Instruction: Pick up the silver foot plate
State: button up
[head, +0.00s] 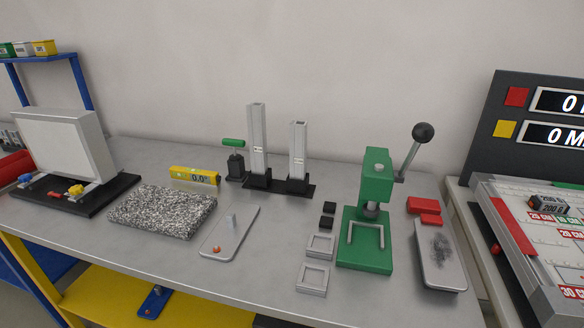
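A flat silver plate with rounded ends (237,240) lies on the grey workbench, near its front edge and left of centre; it looks like the silver foot plate. A short upright silver pin stands on its middle, and a small orange-red knob sits at its near end. A similar plate in blue (155,301), also with a pin and a small red knob, lies on the yellow shelf below the bench. My gripper is not in view, so its state does not show.
A speckled granite slab (162,211) lies close left of the silver plate. A yellow level (194,176) and two upright metal columns (258,143) stand behind it. Square frames (312,279) and a green press (364,254) are to the right. Bare bench (267,257) separates plate and frames.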

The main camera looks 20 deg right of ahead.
aim_at(224, 243)
jog(key=i+j, duration=0.15)
jog(key=j, duration=0.2)
jog(key=i+j, duration=0.2)
jog(key=j, duration=0.2)
jog(key=i+j, duration=0.15)
jog(key=j, duration=0.2)
jog(key=i+j, duration=0.2)
jog(key=j, duration=0.2)
jog(key=i+j, duration=0.15)
jog(key=j, duration=0.2)
jog(key=i+j, duration=0.2)
jog(key=j, duration=0.2)
jog(key=i+j, duration=0.15)
jog(key=j, duration=0.2)
jog(key=i+j, duration=0.2)
jog(key=j, duration=0.2)
